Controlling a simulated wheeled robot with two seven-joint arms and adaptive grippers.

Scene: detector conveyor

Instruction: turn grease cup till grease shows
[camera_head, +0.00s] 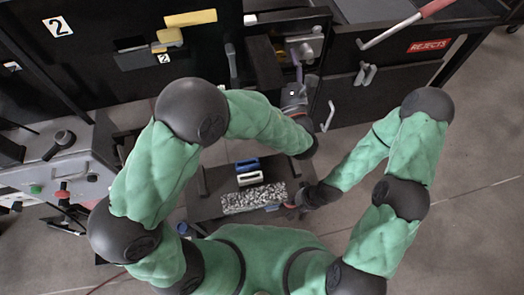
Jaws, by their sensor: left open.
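My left gripper (294,94) is the higher one. It is open, in front of the dark machine frame, just below a pale metal fitting (304,45) with a thin purplish part. I cannot make out a grease cup or any grease; it may be hidden by the gripper or too small to tell. Whether the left fingers touch anything cannot be told. My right gripper (293,203) is low, beside the right end of a box of grey granules (254,211). Its fingers are too small and dark to read.
Blue (247,164) and white (250,178) handled blocks stand above the granules. A control console (60,170) is at left. A red-handled bar (408,22) and a REJECTS label (429,46) are at upper right. Floor at right is clear.

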